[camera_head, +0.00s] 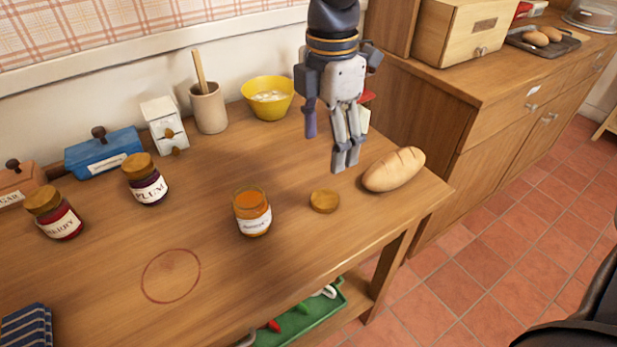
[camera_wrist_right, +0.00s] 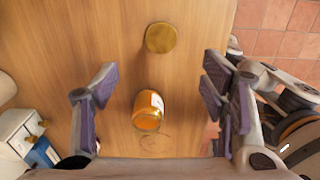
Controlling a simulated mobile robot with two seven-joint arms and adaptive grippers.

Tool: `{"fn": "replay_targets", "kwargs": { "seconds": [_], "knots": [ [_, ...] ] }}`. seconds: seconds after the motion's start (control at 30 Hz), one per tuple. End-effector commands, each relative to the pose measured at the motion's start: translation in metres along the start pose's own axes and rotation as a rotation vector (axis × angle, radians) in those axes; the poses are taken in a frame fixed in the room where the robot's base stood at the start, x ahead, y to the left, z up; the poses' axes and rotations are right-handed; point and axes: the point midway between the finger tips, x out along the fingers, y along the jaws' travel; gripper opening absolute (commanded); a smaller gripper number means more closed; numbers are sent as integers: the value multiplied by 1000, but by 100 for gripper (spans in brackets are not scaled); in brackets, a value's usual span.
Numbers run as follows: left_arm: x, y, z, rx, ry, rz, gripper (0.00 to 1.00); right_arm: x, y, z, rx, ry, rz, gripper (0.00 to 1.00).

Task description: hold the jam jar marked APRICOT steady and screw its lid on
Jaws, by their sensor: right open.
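The apricot jar (camera_head: 252,213), orange with a pale label, stands upright and uncovered on the wooden table; it also shows in the right wrist view (camera_wrist_right: 148,108). Its label is too small to read surely. A round golden-brown lid (camera_head: 323,201) lies flat on the table to the jar's right; it also shows in the right wrist view (camera_wrist_right: 160,38). My right gripper (camera_head: 345,160) hangs above the table, behind and slightly right of the lid. In the right wrist view its fingers (camera_wrist_right: 160,86) are spread wide and empty. My left gripper is in neither view.
A bread loaf (camera_head: 393,170) lies right of the lid near the table's edge. Lidded plum (camera_head: 146,182) and cherry (camera_head: 56,214) jars stand left. A red ring (camera_head: 171,276) marks bare wood at front. A yellow bowl (camera_head: 268,98) stands at the back.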

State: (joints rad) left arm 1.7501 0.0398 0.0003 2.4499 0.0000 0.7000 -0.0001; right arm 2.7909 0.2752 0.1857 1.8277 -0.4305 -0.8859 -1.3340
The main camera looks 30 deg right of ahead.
Motion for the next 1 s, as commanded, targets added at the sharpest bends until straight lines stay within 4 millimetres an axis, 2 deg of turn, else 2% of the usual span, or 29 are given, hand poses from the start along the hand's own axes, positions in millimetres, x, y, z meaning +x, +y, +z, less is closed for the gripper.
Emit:
{"fn": "replay_targets", "kwargs": {
  "seconds": [0.3, 0.6, 0.7, 1.0],
  "knots": [
    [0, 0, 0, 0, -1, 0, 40, 2, 0, 0, -1, -1, 0, 66],
    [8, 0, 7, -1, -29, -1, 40, 58, 0, 0, 1, 0, -6, 66],
    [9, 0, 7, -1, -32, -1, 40, 67, 0, 0, 1, 0, -2, 66],
    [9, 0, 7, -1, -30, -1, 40, 68, 0, 0, 1, 0, 3, 66]
  ]
}}
